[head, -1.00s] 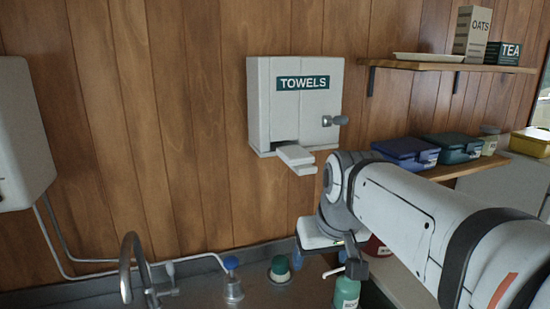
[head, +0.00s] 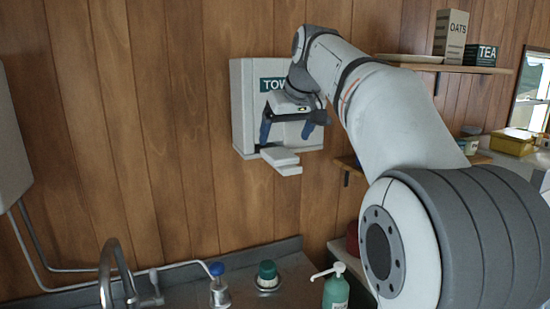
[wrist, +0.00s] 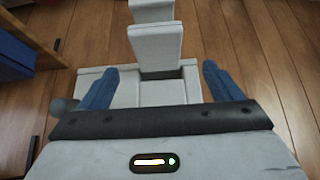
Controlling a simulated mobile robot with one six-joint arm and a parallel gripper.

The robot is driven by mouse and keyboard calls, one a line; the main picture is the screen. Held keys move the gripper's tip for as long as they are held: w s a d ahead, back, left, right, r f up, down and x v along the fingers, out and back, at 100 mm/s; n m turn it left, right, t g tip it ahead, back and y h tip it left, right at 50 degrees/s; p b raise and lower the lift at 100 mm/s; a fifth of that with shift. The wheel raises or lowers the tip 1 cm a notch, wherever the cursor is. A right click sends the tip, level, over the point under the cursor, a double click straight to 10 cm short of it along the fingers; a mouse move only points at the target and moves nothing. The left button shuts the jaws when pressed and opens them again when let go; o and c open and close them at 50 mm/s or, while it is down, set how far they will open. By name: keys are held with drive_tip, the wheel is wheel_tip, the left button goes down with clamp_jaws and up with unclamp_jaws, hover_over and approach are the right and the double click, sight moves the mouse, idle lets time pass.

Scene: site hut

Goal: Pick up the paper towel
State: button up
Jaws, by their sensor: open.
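The white towel dispenser (head: 243,105) hangs on the wood wall, its green TOWELS label partly hidden by my arm. A thick white slab (head: 281,160) juts from the dispenser's lower front; it also shows at the top of the wrist view (wrist: 155,45). I cannot tell a separate paper towel sheet from this slab. My gripper (head: 286,138) is in front of the dispenser, fingers pointing down. Its two blue fingers are spread, one on each side of the dark slot in the wrist view (wrist: 161,70), with nothing between them held.
Shelves with an OATS box (head: 450,35) and TEA box (head: 481,55) are at right.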

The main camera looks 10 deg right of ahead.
sight(279, 153)
drive_tip(key=p+x, duration=0.1)
drive_tip(key=x, duration=0.5)
drive_tip(key=shift+w+d, duration=0.1)
drive_tip(key=shift+w, duration=0.15)
drive_tip(key=shift+c, duration=0.4)
drive_tip(key=c, duration=1)
drive_tip(key=shift+o, duration=0.2)
drive_tip(key=shift+r, duration=0.1)
drive_tip(key=shift+s+r, duration=0.2)
drive_tip(key=shift+r, duration=0.25)
wheel_tip(279, 153, up, 6)
drive_tip(key=shift+r, duration=0.1)
drive_tip(key=s+d+b, duration=0.2)
drive_tip(key=s, duration=0.7)
drive_tip(key=s+d+b, duration=0.2)
drive_tip(key=s+b, duration=0.1)
drive_tip(key=s, duration=0.7)
